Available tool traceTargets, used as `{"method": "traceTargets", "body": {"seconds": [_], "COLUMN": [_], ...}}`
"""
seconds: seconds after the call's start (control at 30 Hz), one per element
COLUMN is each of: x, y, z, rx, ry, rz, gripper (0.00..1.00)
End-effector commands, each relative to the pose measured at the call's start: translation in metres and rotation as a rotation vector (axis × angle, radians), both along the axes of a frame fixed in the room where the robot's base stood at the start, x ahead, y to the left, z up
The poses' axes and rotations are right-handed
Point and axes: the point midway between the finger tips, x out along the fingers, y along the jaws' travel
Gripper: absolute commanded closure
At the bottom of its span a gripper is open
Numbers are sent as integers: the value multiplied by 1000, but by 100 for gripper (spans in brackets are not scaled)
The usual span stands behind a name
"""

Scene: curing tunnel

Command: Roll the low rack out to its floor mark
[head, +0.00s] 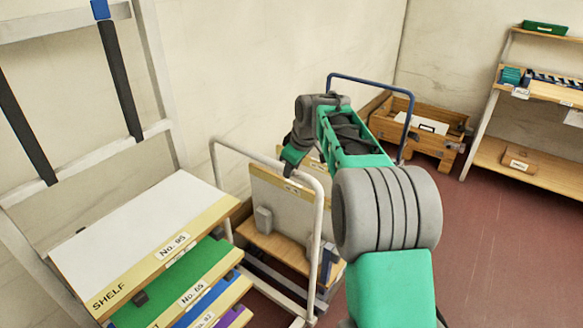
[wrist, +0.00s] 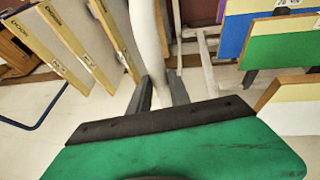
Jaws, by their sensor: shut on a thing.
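The low rack has a white tubular end hoop (head: 318,215) and a wooden deck (head: 270,240) with upright cream-edged panels on it. It stands in the middle of the head view, partly behind my arm. My gripper (head: 290,172) is at the top bar of the hoop. In the wrist view the white bar (wrist: 146,40) runs down between the two dark fingers of my gripper (wrist: 158,92), which is shut on it. Labelled panels (wrist: 85,45) stand to the left of the bar. I see no floor mark in either view.
A taller rack with labelled boards (head: 140,235) stands close on the left. A blue hoop (head: 370,84) and a wooden crate (head: 440,140) are behind, near the wall. A shelf unit (head: 540,170) is at right. Red floor (head: 490,250) is open at the lower right.

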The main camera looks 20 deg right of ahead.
Motion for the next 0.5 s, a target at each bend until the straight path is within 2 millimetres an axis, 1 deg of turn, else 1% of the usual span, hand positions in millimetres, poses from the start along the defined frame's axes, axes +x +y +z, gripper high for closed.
{"method": "traceTargets", "body": {"seconds": [0.43,0.47,0.5], "x": [2,2,2], "y": [-9,-9,-9], "z": [2,2,2], "rx": [-1,-1,-2], "ry": [-9,-9,-10], "rz": [-5,-5,-6], "gripper": [100,74,71]}}
